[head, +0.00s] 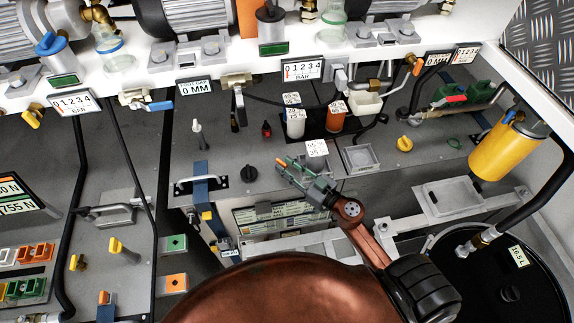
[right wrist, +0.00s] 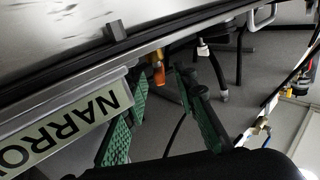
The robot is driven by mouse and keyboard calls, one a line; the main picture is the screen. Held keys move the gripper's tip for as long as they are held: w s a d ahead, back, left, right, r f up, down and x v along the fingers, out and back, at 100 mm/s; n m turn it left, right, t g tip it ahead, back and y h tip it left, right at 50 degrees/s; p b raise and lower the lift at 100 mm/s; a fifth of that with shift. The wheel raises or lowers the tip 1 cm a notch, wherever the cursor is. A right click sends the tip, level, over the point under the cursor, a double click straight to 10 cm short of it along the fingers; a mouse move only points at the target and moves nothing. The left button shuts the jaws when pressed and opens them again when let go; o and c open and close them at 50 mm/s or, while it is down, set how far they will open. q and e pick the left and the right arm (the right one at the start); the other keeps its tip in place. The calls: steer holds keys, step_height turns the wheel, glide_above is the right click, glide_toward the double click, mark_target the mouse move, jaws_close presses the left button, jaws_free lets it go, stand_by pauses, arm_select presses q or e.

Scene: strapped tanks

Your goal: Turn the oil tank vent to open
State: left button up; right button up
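I cannot tell for sure which fitting is the oil tank vent. In the head view a yellow tank (head: 492,148) stands at the right, and a round black tank (head: 480,285) with a volume label lies at lower right. A yellow knob (head: 404,143), a green knob (head: 454,143) and a black knob (head: 248,174) sit on the grey deck. My right gripper (head: 286,168) is above the deck's front edge, right of the black knob. In the right wrist view its green-padded fingers (right wrist: 164,80) are apart. An orange-brown fitting (right wrist: 158,73) shows beyond them, not gripped. My left gripper is out of view.
A white beam with gauges (head: 302,70) and valves crosses the back. White and orange canisters (head: 336,117) stand mid-deck, near a grey open tray (head: 361,158). Black hoses run at both sides. A plate lettered NARROW (right wrist: 60,128) is close by the right wrist.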

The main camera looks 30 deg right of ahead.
jaws_close()
steer(key=shift+f+n+y, duration=0.1)
steer(key=shift+n+y, duration=0.2)
steer(key=shift+y, duration=0.1)
steer(key=shift+d+n+g+y, duration=0.2)
steer(key=shift+n+g+y, duration=0.3)
steer(key=shift+y, duration=0.2)
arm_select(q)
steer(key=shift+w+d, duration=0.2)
arm_select(e)
jaws_free()
steer(key=shift+w, duration=0.1)
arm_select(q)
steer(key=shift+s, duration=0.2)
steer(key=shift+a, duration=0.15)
